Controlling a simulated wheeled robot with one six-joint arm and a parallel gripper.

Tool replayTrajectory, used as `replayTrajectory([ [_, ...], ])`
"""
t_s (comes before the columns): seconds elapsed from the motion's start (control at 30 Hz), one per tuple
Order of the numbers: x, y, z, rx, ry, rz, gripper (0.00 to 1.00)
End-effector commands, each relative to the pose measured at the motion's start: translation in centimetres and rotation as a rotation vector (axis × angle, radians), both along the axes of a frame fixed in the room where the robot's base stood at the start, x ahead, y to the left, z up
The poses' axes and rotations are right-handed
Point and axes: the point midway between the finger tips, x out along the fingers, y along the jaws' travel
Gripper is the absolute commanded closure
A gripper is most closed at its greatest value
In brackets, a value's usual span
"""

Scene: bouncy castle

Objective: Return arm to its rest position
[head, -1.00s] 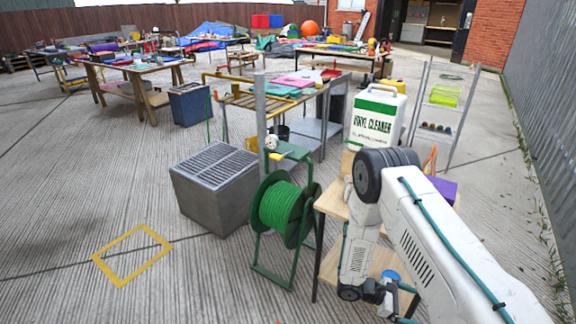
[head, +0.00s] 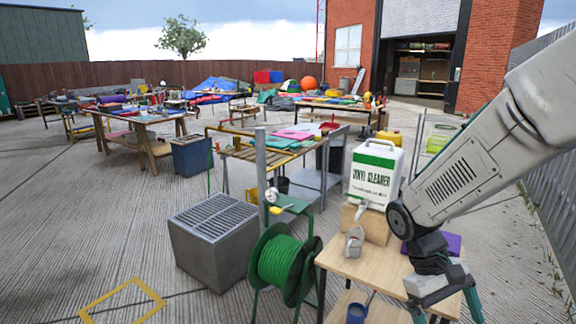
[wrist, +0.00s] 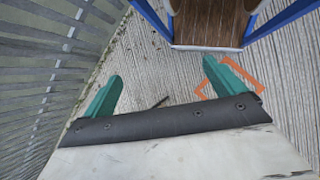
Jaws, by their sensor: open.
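My arm reaches in from the right edge of the head view, and its wrist hangs down beside the small wooden table (head: 359,264). My gripper (head: 443,306) has two teal fingers pointing down, near the table's right side; the lower frame edge cuts them off. In the wrist view my gripper (wrist: 160,88) has its teal fingers wide apart, with only ribbed concrete seen between them and nothing held.
A white vinyl cleaner jug (head: 374,175) stands on a wooden block on the table, near my arm. A green hose reel (head: 282,264) and a grey grated box (head: 213,243) stand left. The wrist view shows a fence (wrist: 45,65) and a brown board with blue sides (wrist: 208,22).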

Motion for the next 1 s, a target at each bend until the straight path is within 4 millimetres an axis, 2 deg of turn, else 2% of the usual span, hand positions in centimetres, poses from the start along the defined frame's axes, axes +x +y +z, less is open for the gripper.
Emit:
replayTrajectory([
  [0.03,-1.0,0.4,1.4,0.026,-0.046,-0.03,0.05],
  [0.2,-4.2,1.8,4.9,0.114,-0.177,-0.116,0.05],
  [0.43,-8.2,3.3,8.6,0.221,-0.366,-0.2,0.05],
  [0.6,-10.5,3.6,10.8,0.265,-0.509,-0.223,0.05],
  [0.8,-11.5,3.2,13.0,0.276,-0.63,-0.219,0.05],
  [1.0,-11.5,3.2,13.0,0.277,-0.634,-0.219,0.05],
])
